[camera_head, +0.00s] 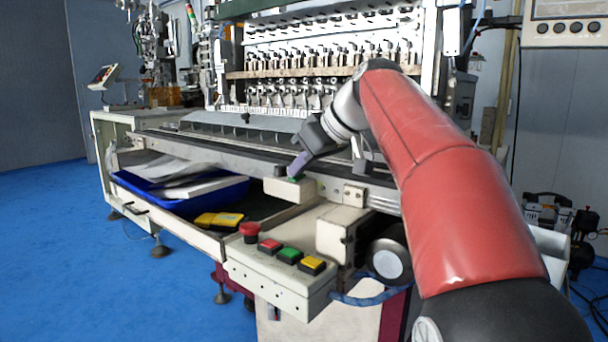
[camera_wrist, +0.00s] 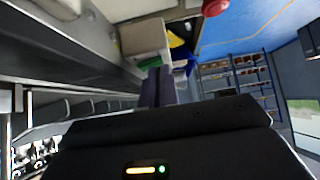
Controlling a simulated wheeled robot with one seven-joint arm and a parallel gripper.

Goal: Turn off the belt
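The conveyor belt machine (camera_head: 250,150) runs along the front of the coil winder. A small cream box (camera_head: 284,190) sits at its front edge, with a small green part (camera_head: 293,179) on top. My gripper (camera_head: 297,168) points down just above this box; whether it touches the green part I cannot tell. In the wrist view my two purple-grey fingers (camera_wrist: 158,88) lie side by side with no visible gap and nothing between them. The cream box (camera_wrist: 145,38) is just beyond the fingertips. A front panel carries a red mushroom button (camera_head: 249,231) and red, green (camera_head: 290,255) and yellow buttons.
A blue tray (camera_head: 225,199) with white sheets lies under the belt at the left, with a yellow device (camera_head: 218,220) near it. A metal rail (camera_head: 215,150) runs behind the box. Blue floor is clear at the left.

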